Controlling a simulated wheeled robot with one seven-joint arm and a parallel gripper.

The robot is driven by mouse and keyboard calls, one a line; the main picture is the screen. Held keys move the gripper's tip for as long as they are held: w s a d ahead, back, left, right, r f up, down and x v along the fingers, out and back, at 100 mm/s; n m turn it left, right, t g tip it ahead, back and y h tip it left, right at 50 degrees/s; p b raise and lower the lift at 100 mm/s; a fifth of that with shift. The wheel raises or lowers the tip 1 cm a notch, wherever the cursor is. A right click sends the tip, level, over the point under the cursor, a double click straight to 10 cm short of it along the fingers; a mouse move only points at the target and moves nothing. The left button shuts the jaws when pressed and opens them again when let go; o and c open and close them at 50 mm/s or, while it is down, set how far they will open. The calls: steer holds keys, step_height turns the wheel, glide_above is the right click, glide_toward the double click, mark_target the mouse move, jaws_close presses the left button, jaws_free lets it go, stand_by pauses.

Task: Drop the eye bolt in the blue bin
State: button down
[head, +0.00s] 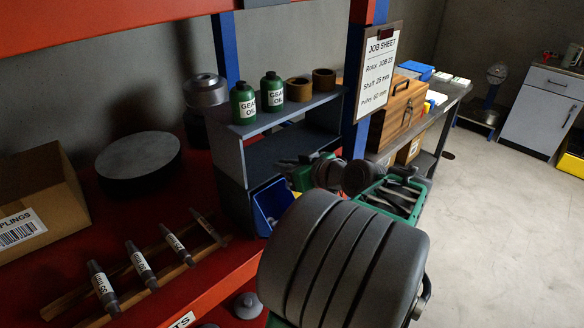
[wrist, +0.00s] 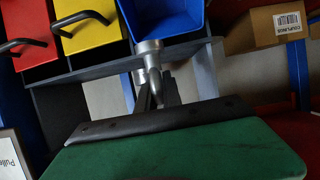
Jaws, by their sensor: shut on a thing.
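In the wrist view my gripper (wrist: 157,92) is shut on the eye bolt (wrist: 150,58), a small silver-grey metal piece with a rounded top and a narrower shank. The blue bin (wrist: 170,22) is just beyond the eye bolt, at the top middle. In the picture the eye bolt's top overlaps the bin's lower edge; I cannot tell whether they touch. The blue bin also shows in the head view (head: 268,208), on the dark shelf unit's lower level. My arm covers part of that area in the head view, and the eye bolt cannot be made out there.
A yellow bin (wrist: 88,28) and a red bin (wrist: 27,35), each with a black bent piece, stand left of the blue bin. A couplings carton (wrist: 268,27) is at right. Green oil bottles (head: 243,102) stand on the shelf top (head: 290,108). A green tool crate (head: 372,187) is behind my arm.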

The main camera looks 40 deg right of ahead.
steer(key=shift+w, duration=0.15)
steer(key=c, duration=1.4)
jaws_free()
steer(key=shift+c, duration=0.2)
steer(key=b+v, duration=0.1)
steer(key=v, duration=0.7)
steer(key=w+a+f+g+y, duration=0.1)
steer(key=w+a+f+g, duration=0.2)
steer(key=a+f, duration=0.3)
steer(key=w+a+f+g+y, duration=0.1)
steer(key=w+a+f+g, duration=0.25)
steer(key=a, duration=0.55)
steer(key=s+a+f+g+h, duration=0.1)
steer(key=s+a+f+g, duration=0.1)
steer(key=a, duration=0.4)
steer(key=s+a+f+g+h, duration=0.1)
steer(key=s+a+f, duration=0.1)
steer(key=s+a, duration=0.3)
steer(key=shift+a+f+g, duration=0.35)
steer(key=shift+a+f, duration=0.05)
steer(key=shift+a, duration=0.35)
